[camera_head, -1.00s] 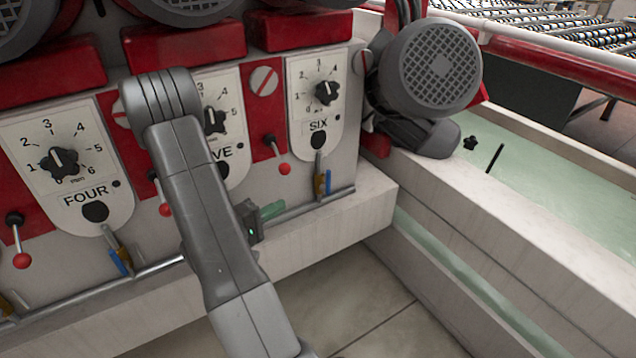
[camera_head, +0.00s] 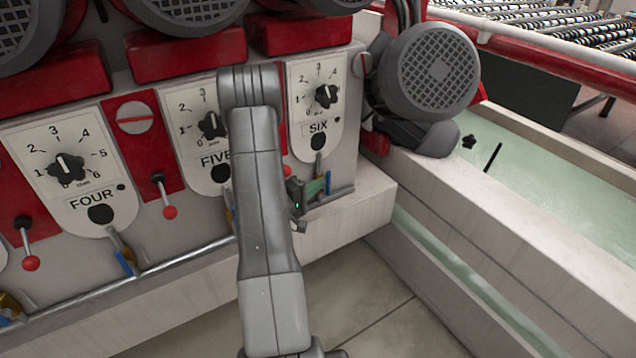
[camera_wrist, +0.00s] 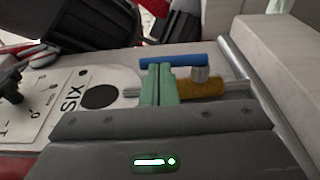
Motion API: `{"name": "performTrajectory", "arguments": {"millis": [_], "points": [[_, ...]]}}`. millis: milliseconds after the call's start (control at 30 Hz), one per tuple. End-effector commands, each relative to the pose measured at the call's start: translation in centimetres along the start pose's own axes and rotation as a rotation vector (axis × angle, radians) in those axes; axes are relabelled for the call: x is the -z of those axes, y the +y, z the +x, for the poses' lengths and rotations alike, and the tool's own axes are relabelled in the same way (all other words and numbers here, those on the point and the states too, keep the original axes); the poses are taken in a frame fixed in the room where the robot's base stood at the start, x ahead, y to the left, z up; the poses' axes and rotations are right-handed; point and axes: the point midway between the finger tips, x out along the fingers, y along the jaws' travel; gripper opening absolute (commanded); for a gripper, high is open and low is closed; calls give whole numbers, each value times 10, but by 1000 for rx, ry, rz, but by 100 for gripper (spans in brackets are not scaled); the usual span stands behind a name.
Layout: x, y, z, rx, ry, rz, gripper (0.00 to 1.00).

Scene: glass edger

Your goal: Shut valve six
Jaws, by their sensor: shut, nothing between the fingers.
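Valve six shows in the head view as a small blue handle (camera_head: 328,182) below the plate marked SIX (camera_head: 318,127). In the wrist view its blue handle (camera_wrist: 173,61) lies along the line of its short pipe, beside the brass body (camera_wrist: 200,88). My gripper (camera_head: 315,188) is shut and empty, just left of the handle in the head view. In the wrist view its green fingers (camera_wrist: 157,85) are together, with their tips overlapping the near side of the handle; I cannot tell whether they touch. The fingers hide part of the valve.
A horizontal metal rail (camera_head: 187,257) runs below the valves, above a pale ledge (camera_head: 350,215). A grey motor (camera_head: 430,75) stands right of the SIX plate. Valve four's blue handle (camera_head: 125,262) is at the left. My arm covers part of the FIVE plate (camera_head: 212,161).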

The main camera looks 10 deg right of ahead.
Motion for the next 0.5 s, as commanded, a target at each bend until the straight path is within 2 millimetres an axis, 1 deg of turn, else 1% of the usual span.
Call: {"name": "performTrajectory", "arguments": {"millis": [167, 500], "points": [[0, 0, 7, 0, 1, 0, 0], [0, 0, 7, 1, 1, 0, 0]]}}
